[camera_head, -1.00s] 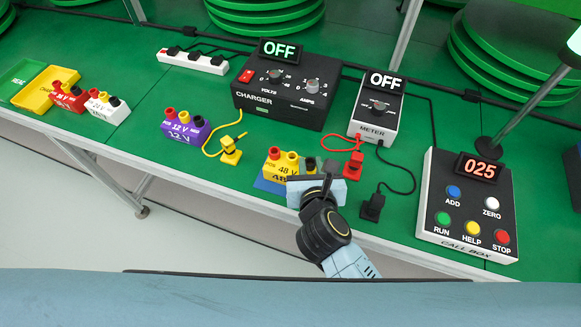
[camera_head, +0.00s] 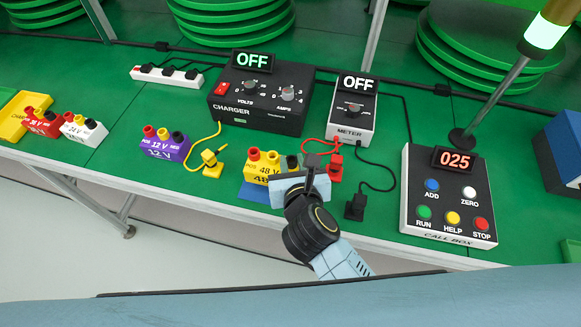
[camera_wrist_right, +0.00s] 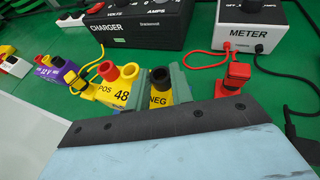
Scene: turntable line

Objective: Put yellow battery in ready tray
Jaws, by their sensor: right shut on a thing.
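The yellow 48 V battery (camera_head: 255,171) is at the front of the bench, by a blue patch (camera_head: 250,190). Its red and yellow terminals face up. My right gripper (camera_head: 303,168) is shut on its black-terminal end. In the right wrist view the fingers stand on both sides of the NEG terminal of the yellow battery (camera_wrist_right: 118,98). I cannot tell whether the battery touches the surface below. My left gripper is not in view.
A purple 12 V battery (camera_head: 163,146), white (camera_head: 84,131) and red (camera_head: 41,122) batteries, and a yellow tray (camera_head: 14,124) lie leftward. The charger (camera_head: 235,115) and meter (camera_head: 350,125) stand behind; yellow (camera_head: 211,165) and red (camera_head: 335,168) plugs are close. The call box (camera_head: 448,200) is right.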

